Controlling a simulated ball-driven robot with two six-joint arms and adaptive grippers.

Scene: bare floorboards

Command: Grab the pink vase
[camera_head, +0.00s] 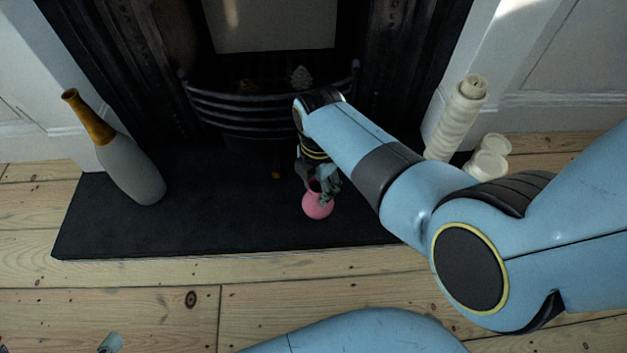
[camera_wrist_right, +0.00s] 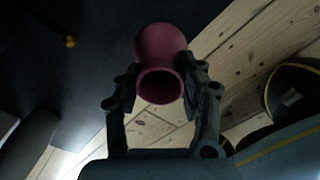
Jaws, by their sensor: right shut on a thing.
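The pink vase (camera_head: 318,207) is small and round, with a narrower neck, and shows over the dark hearth slab in the head view. My right gripper (camera_head: 322,190) comes down on it from above and is shut on its neck. In the right wrist view the vase (camera_wrist_right: 160,45) has its open mouth facing the camera, with a finger of the right gripper (camera_wrist_right: 160,88) on each side. I cannot tell whether the vase touches the slab.
The dark hearth slab (camera_head: 220,225) lies before a black fireplace grate (camera_head: 260,105). A grey bottle-shaped vase with an orange neck (camera_head: 130,170) stands at left. White ribbed vases (camera_head: 458,115) stand at right, close to my right arm. A small orange thing (camera_head: 276,175) lies on the slab.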

